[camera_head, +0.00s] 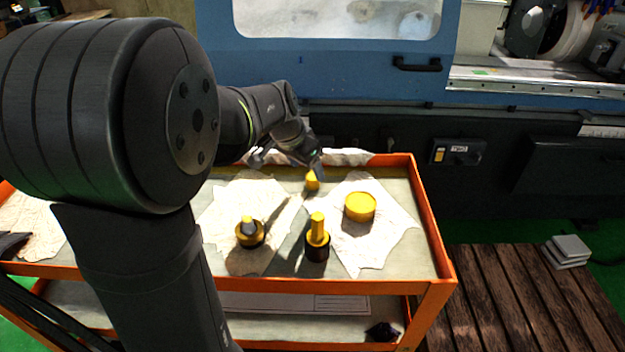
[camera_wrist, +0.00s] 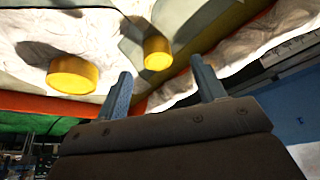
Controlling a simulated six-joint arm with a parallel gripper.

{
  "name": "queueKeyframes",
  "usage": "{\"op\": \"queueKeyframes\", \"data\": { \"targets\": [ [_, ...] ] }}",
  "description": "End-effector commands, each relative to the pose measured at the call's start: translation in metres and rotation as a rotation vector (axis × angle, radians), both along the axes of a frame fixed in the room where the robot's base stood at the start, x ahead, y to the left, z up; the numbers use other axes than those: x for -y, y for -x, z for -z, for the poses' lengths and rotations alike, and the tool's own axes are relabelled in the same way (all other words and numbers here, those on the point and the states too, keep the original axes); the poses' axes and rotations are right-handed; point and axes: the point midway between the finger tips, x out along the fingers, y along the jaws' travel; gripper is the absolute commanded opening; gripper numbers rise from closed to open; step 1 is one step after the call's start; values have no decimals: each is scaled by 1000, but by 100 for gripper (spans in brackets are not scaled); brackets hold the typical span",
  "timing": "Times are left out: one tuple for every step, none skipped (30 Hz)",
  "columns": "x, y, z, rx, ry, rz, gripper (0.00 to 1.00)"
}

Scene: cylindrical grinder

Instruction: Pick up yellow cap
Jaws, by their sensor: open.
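A wide, round yellow cap (camera_head: 360,207) lies on the white cloth at the right of the cart; it also shows at the left in the wrist view (camera_wrist: 73,76). A smaller yellow piece (camera_head: 312,182) stands at the cart's back; in the wrist view (camera_wrist: 157,54) it appears beyond the fingertips, roughly between them. I cannot tell which of the two the task means. My gripper (camera_head: 290,164) is open and empty, above the back edge of the cart. In the wrist view its two fingers (camera_wrist: 160,75) are spread apart, clear of both yellow things.
A black part with a tall yellow top (camera_head: 317,238) and a black-and-yellow part (camera_head: 249,233) stand toward the cart's front. The orange cart rim (camera_head: 430,225) surrounds the surface. The blue grinder (camera_head: 330,72) stands behind. The cart's right front corner is clear.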

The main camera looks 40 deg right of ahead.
Motion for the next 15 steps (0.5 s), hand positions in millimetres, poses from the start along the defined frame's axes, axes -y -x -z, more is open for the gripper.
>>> {"op": "queueKeyframes", "data": {
  "targets": [
    [4, 2, 8, -2, -2, 2, 63],
    [5, 3, 13, -2, -3, 2, 63],
    [8, 4, 18, -2, -3, 1, 63],
    [9, 3, 22, -2, -3, 1, 63],
    [10, 3, 25, -1, -2, 0, 63],
    [12, 3, 29, -1, -2, 0, 63],
    [13, 3, 31, 0, -1, 0, 63],
    [14, 2, 32, 0, -1, 0, 63],
    [14, 2, 34, 0, -1, 0, 63],
    [14, 2, 34, 0, -1, 0, 63],
    [14, 2, 34, 0, -1, 1, 63],
    [14, 2, 34, 0, 0, 1, 63],
    [14, 2, 34, 0, 0, 1, 63],
    [14, 2, 34, 0, 0, 0, 63],
    [14, 2, 34, 0, 0, 0, 63]
  ]
}}
